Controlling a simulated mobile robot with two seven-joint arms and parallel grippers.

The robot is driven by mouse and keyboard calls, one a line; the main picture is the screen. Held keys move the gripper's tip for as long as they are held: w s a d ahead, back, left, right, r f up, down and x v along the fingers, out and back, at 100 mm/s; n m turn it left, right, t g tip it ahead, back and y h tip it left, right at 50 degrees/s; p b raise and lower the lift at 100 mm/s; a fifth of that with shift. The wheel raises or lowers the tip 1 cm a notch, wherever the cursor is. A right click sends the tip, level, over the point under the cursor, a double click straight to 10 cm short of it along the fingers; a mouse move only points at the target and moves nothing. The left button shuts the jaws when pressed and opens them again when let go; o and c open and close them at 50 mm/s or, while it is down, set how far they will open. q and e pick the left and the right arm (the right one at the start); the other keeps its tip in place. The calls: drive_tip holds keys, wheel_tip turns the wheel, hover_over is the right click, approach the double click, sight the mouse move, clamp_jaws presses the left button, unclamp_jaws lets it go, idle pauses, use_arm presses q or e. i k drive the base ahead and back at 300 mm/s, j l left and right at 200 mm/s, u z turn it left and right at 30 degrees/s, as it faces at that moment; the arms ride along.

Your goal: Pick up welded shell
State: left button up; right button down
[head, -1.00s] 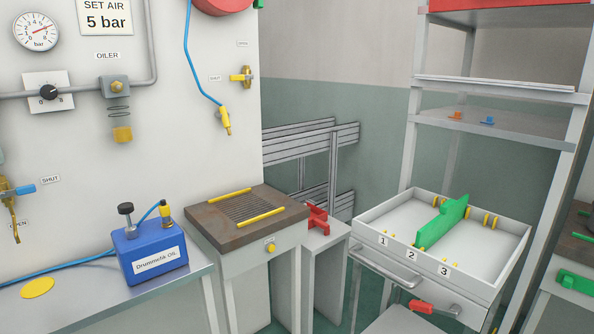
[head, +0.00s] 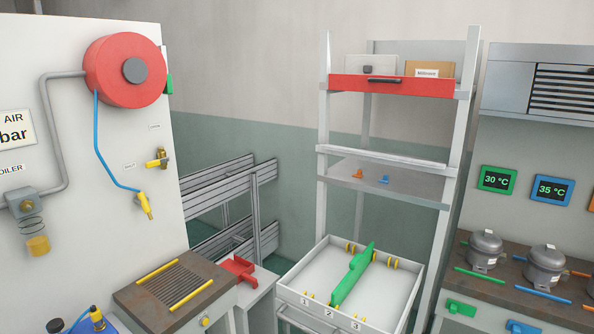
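Two grey rounded shells with fittings on top, like compressor shells, stand on the brown bench at the right. The left one (head: 485,250) is behind a green bar, and the right one (head: 546,266) is behind a blue bar. I cannot tell from here whether either is welded. Neither of my grippers shows in the head view.
A white tray (head: 291,273) with numbered slots and a green divider (head: 354,274) stands at the centre bottom. A rack with a red drawer (head: 390,87) rises behind it. A brown grated block (head: 146,317) is at lower left. Temperature panels (head: 497,180) hang above the right bench.

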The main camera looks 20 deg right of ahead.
sight(485, 248)
drive_tip(key=z, duration=1.65)
